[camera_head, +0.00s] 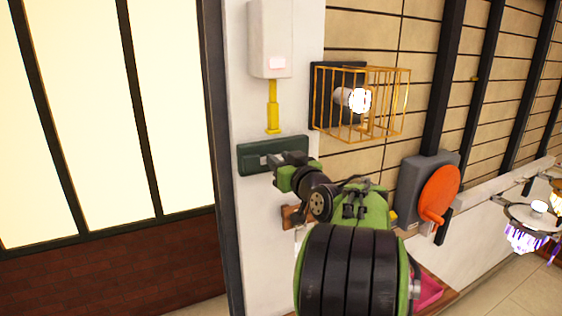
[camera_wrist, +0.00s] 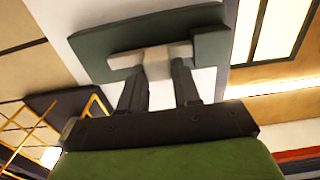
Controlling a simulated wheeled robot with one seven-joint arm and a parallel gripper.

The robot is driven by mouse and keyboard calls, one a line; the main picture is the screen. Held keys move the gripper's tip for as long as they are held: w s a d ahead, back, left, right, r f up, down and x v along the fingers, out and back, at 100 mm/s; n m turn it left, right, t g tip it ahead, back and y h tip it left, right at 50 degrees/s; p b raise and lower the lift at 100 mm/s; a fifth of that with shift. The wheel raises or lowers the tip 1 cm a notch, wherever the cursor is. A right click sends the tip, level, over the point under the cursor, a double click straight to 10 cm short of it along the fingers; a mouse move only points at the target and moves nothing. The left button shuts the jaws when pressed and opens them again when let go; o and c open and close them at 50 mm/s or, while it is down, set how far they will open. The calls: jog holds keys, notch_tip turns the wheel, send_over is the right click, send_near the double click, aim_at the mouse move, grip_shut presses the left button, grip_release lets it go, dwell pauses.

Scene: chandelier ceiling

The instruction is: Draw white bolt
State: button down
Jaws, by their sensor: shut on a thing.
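The white bolt (camera_wrist: 152,58) shows in the wrist view as a pale bar with a short stub, set in a dark green housing (camera_wrist: 98,45). My gripper (camera_wrist: 159,70) is shut on the bolt's stub, with one dark finger on each side of it. In the head view the green housing (camera_head: 255,163) is fixed to a white wall post, and my gripper (camera_head: 279,165) is at its right half. My arm hides part of the housing and most of the bolt there.
A white box (camera_head: 269,38) with a yellow rod (camera_head: 272,108) is above the housing. A yellow wire cage (camera_head: 388,103) around a lamp juts out at upper right. A grey box with an orange disc (camera_head: 440,194) is right of my arm.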

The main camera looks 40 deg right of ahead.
jog(key=d, duration=0.1)
jog(key=s+d+b, duration=0.1)
jog(key=d, duration=0.1)
jog(key=s+d+b, duration=0.1)
jog(key=d, duration=0.1)
jog(key=shift+d, duration=0.1)
jog(key=shift+w+a+r, duration=0.15)
jog(key=shift+a, duration=0.05)
jog(key=c, duration=1.2)
grip_release()
jog(key=shift+d, duration=0.1)
jog(key=o, duration=0.3)
jog(key=shift+d, duration=0.25)
jog(key=shift+w+a, duration=0.1)
jog(key=shift+w, duration=0.05)
jog(key=shift+a, duration=0.1)
jog(key=b+v, duration=0.5)
jog(key=v, duration=1)
jog(key=shift+s+a, duration=0.1)
jog(key=shift+s, duration=0.25)
